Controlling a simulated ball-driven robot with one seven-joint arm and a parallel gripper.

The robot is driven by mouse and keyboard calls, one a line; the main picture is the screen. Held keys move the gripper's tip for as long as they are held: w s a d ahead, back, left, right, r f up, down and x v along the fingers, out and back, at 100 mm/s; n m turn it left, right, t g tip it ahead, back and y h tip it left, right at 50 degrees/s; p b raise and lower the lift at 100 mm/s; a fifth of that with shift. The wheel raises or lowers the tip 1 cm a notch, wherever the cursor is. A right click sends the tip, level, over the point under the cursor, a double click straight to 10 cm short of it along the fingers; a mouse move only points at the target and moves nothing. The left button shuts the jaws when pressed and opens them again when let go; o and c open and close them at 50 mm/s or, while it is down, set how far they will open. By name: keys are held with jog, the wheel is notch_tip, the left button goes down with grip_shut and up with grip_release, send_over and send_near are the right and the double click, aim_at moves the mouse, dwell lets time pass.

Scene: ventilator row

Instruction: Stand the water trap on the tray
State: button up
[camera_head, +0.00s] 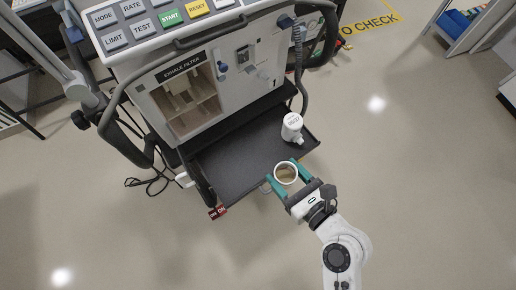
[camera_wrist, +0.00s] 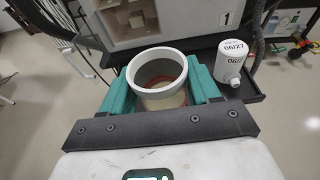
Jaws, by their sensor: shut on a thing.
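The water trap (camera_head: 286,173), a round cup with a white rim and an open top, is between the teal fingers of my gripper (camera_head: 284,178). My gripper is shut on it. In the wrist view the cup (camera_wrist: 160,77) shows its hollow inside and a tan lower part; its base is hidden. The dark tray (camera_head: 235,163) sticks out from the ventilator's front. The held cup is at the tray's front edge in the head view; I cannot tell its height above it.
A white capped filter (camera_head: 292,127) marked 06/27 stands at the tray's right end, close to the held cup. The ventilator front (camera_head: 190,95) rises behind the tray. The tray's left and middle are bare. A red tag (camera_head: 217,212) hangs at its left corner.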

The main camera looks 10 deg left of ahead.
jog(key=w+a+f+b, duration=0.1)
jog(key=w+f, duration=0.2)
jog(key=w, duration=0.1)
jog(key=w+a+f+b, duration=0.1)
jog(key=w+a+f, duration=0.1)
jog(key=w+f, duration=0.1)
jog(key=w+a+f+b, duration=0.2)
jog(key=w+f, duration=0.1)
jog(key=w, duration=0.2)
jog(key=shift+w+f, duration=0.25)
jog(key=shift+w+a+f, duration=0.1)
jog(key=shift+w+f, duration=0.1)
jog(key=shift+f, duration=0.05)
jog(key=shift+f+b, duration=0.8)
jog(key=shift+f, duration=0.65)
jog(key=shift+f, duration=0.1)
jog(key=o, duration=1.1)
jog(key=shift+c, duration=0.2)
jog(key=p+v, duration=0.1)
jog(key=v, duration=1.1)
